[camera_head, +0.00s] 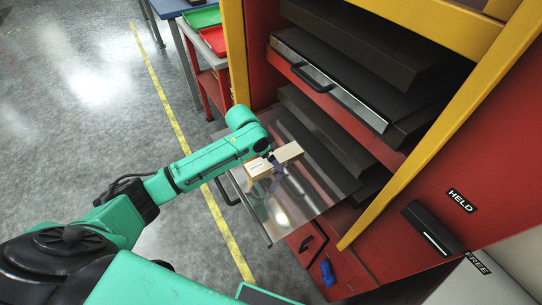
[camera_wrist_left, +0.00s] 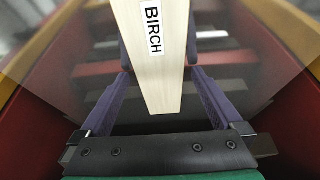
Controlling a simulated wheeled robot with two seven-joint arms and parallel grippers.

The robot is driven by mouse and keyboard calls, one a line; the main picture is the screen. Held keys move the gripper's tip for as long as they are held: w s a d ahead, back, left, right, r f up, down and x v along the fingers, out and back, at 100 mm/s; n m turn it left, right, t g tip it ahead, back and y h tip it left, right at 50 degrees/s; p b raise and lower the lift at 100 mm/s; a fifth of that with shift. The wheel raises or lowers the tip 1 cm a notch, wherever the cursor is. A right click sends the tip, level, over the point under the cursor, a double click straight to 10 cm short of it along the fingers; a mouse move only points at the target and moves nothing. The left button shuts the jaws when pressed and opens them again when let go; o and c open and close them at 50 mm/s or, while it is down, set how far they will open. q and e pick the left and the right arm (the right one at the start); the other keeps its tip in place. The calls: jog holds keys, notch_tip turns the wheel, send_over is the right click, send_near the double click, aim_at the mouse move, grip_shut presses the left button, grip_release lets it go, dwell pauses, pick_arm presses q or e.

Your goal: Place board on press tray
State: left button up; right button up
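The pale wooden board (camera_head: 289,153) shows in the head view over the pulled-out press tray (camera_head: 262,222), a shiny flat plate. In the left wrist view the board (camera_wrist_left: 165,85) carries a BIRCH label and runs between the two purple fingers. The gripper and wrist partly cover the board in the head view. I cannot tell whether the board touches the tray. My right gripper is not in view.
The red press with yellow posts (camera_head: 350,228) fills the right side, with a closed upper drawer (camera_head: 330,80) above the tray. Green (camera_head: 203,18) and red (camera_head: 214,40) bins stand behind. HELD (camera_head: 461,201) and FREE (camera_head: 478,263) labels are at right. Open floor lies left.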

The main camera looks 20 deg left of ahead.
pick_arm(q)
jog(key=v, duration=1.2)
jog(key=shift+r, duration=0.1)
